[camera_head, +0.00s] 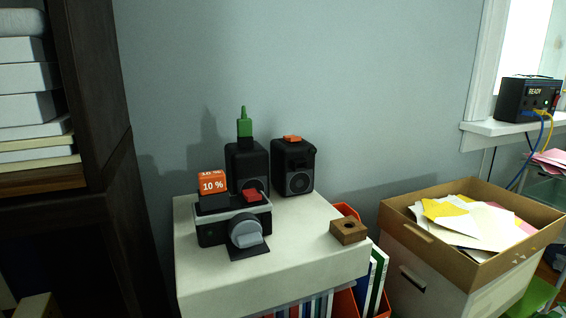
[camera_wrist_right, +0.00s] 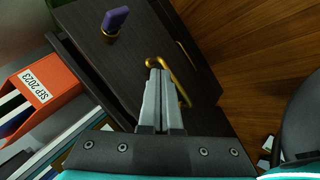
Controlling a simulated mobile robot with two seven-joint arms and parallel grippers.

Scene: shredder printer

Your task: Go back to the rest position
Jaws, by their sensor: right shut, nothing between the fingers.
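My right gripper (camera_wrist_right: 160,78) shows in the right wrist view, shut and empty, its two grey fingers side by side. Beyond the fingertips is a dark cabinet (camera_wrist_right: 115,70) with a curved brass handle (camera_wrist_right: 178,85); I cannot tell whether the fingers touch the handle. Neither gripper shows in the head view.
In the head view a white cabinet (camera_head: 200,285) bears a camera-like device (camera_head: 212,232), two black speakers (camera_head: 300,183) and a wooden block (camera_head: 348,230). A box of papers (camera_head: 410,227) stands right. In the wrist view an orange binder (camera_wrist_right: 45,88) is left, and a purple object (camera_wrist_right: 115,20) sits above.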

